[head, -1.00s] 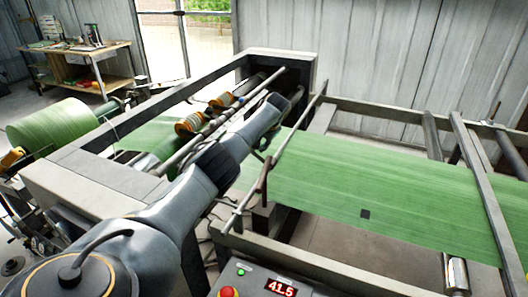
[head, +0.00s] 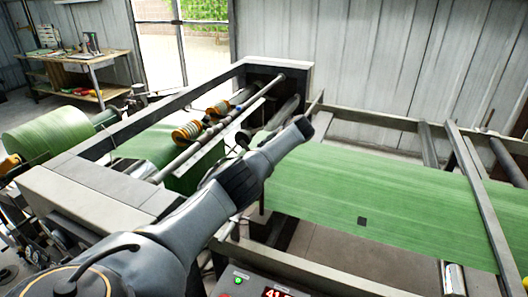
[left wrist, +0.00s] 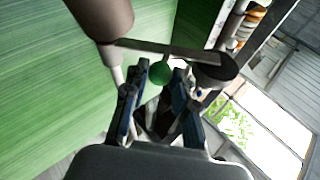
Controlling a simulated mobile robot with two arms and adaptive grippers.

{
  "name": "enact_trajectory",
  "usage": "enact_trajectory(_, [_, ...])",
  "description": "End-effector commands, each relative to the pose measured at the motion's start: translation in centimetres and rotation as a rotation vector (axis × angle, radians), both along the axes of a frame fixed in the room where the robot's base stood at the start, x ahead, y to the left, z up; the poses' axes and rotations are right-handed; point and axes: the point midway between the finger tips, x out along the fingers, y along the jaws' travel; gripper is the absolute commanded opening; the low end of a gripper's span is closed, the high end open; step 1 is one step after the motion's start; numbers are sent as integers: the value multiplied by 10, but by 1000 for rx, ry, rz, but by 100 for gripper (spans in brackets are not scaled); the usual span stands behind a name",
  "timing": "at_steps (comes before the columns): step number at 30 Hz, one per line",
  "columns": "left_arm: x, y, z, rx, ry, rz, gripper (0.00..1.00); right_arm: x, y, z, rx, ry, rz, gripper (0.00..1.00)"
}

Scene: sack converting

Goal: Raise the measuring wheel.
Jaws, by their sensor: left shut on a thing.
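In the left wrist view, my left gripper (left wrist: 161,75) has its two blue-lined fingers closed on a small green ball knob (left wrist: 159,73). A flat grey bar (left wrist: 170,50) runs just beyond the knob to a dark round piece (left wrist: 214,71), which may be the measuring wheel. I cannot tell whether the wheel touches the web. In the head view, my left arm reaches over the machine and the gripper and wheel cannot be made out clearly behind it. My right gripper is in neither view.
The green web (head: 390,195) runs across the machine frame. Rollers with orange rings (head: 188,132) and a long bar (head: 215,128) lie left of my arm. A brown cylinder (left wrist: 101,16) is close to the fingers at upper left. A control panel (head: 250,284) is at the front.

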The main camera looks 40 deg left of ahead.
Motion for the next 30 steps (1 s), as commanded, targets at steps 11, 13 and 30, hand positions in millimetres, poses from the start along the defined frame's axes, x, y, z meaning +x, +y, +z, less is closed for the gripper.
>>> enact_trajectory(11, [1,-1,0,-2,-1,-2,50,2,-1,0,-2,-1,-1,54])
enact_trajectory(13, [0,-1,0,-2,-1,-2,50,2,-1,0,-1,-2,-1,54])
enact_trajectory(30, [-5,-37,35,-3,-3,-4,50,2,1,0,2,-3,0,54])
